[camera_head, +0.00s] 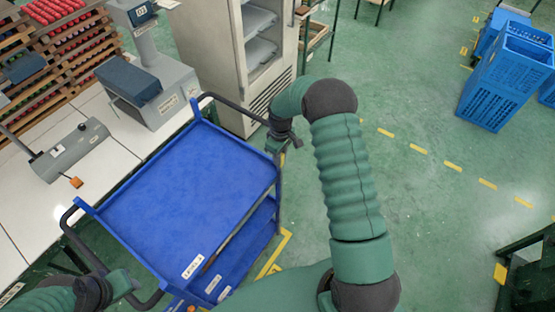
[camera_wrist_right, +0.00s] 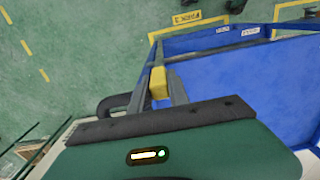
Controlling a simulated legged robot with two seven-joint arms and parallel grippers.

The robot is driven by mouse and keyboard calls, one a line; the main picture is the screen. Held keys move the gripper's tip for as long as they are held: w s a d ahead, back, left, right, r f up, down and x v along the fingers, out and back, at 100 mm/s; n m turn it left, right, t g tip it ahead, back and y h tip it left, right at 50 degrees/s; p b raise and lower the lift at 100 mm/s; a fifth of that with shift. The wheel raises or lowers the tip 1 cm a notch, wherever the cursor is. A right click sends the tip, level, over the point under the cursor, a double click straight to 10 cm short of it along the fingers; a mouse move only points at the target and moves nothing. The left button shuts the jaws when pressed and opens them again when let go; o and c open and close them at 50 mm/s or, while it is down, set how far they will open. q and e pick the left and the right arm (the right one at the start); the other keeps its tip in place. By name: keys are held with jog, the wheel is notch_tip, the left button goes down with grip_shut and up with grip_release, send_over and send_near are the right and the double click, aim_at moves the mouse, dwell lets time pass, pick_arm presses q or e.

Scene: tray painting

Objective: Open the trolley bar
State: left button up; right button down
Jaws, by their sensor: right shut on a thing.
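The blue trolley (camera_head: 185,185) stands beside the white counter, with an empty top tray and a lower shelf. A dark curved trolley bar (camera_head: 232,106) is at its far end and another dark bar (camera_head: 72,232) at its near left end. My right gripper (camera_head: 284,142) is at the right end of the far bar, shut on it; the grip is mostly hidden. The right wrist view shows its fingers (camera_wrist_right: 163,82) with a yellow block between them, the dark bar (camera_wrist_right: 113,104) and the blue tray. My left gripper (camera_head: 122,284) is beside the near bar; its jaws are unclear.
The counter (camera_head: 105,120) on the left holds a scale (camera_head: 150,85) and a grey device (camera_head: 68,150). A white cabinet (camera_head: 215,50) stands just behind the trolley. Blue crates (camera_head: 500,85) stand at the far right. Green floor on the right is largely free.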

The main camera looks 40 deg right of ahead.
jog(key=shift+w+d+r, duration=0.1)
jog(key=shift+w+r, duration=0.05)
jog(key=shift+w, duration=0.05)
jog(key=c, duration=1.4)
grip_release()
jog(key=shift+d, duration=0.1)
jog(key=shift+c, duration=0.2)
jog(key=shift+o, duration=1)
jog(key=shift+d, duration=0.1)
pick_arm(q)
jog(key=shift+w+d, duration=0.1)
jog(key=shift+d, duration=0.25)
pick_arm(e)
jog(key=shift+d+f, duration=0.1)
jog(key=shift+f, duration=0.1)
pick_arm(q)
jog(key=shift+s+b+x, duration=0.2)
jog(key=shift+b+x, duration=0.65)
jog(key=shift+b, duration=0.05)
jog(key=shift+s+b+x, duration=0.15)
jog(key=shift+b+x, duration=0.65)
jog(key=shift+b, duration=0.05)
pick_arm(e)
notch_tip(320, 180, up, 17)
jog(key=shift+f, duration=0.15)
pick_arm(q)
jog(key=shift+a+f, duration=0.1)
jog(key=shift+a, duration=0.05)
